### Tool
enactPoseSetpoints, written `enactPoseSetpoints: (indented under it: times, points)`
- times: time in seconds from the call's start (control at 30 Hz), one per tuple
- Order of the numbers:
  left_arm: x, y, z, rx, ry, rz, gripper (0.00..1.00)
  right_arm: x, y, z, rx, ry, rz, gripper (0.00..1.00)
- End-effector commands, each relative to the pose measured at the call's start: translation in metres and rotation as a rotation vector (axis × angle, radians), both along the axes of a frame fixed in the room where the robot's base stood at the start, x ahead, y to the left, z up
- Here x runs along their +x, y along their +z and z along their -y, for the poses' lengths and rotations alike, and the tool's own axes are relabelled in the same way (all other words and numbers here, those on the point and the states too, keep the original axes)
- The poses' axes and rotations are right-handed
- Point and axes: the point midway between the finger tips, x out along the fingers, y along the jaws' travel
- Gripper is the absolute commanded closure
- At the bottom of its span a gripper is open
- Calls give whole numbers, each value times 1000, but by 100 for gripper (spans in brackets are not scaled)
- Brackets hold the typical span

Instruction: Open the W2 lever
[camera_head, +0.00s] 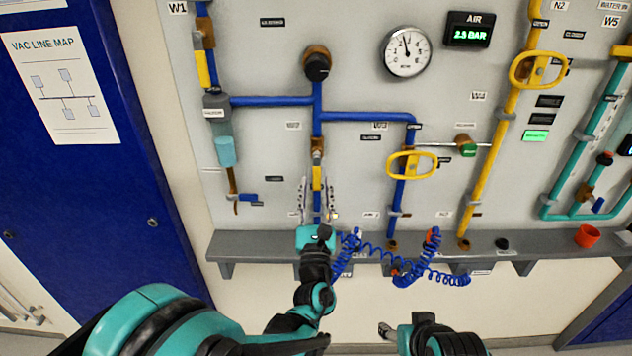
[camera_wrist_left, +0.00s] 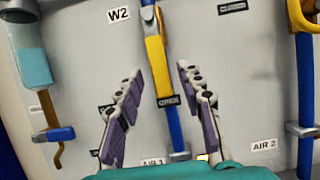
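The W2 lever (camera_head: 317,178) is a yellow handle that lies along a vertical blue pipe in the middle of the panel. In the left wrist view the lever (camera_wrist_left: 156,62) hangs from a brass valve, beside the W2 label (camera_wrist_left: 119,14). My left gripper (camera_head: 317,198) is open. In the left wrist view its two purple-grey fingers (camera_wrist_left: 160,76) stand one on each side of the lever's lower part, with gaps visible on both sides. How deep the fingers reach is hard to tell. My right gripper (camera_head: 388,331) is low in the head view and mostly hidden by its arm.
A grey shelf (camera_head: 240,246) runs below the pipes, with coiled blue hoses (camera_head: 410,270) on its front. Yellow oval handles (camera_head: 411,165) and a gauge (camera_head: 407,52) are to the right. A blue-handled tap (camera_wrist_left: 53,134) is left of the lever.

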Motion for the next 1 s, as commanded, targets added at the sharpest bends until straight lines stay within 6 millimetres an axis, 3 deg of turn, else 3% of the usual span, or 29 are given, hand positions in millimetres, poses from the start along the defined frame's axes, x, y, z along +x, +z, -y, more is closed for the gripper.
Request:
enactPoseSetpoints:
  times: [0.2, 0.4, 0.6, 1.0]
  points:
    - [-46, -19, 0, 1, -2, 1, 62, 0, 0, 0, 0, 0, 0, 41]
    - [-76, -32, 0, 0, -1, 0, 62, 0, 0, 0, 0, 0, 0, 41]
    - [-87, -36, -1, 1, 2, 0, 62, 0, 0, 0, 0, 0, 0, 41]
    - [-87, -36, -1, 1, 3, 0, 62, 0, 0, 0, 0, 0, 0, 41]
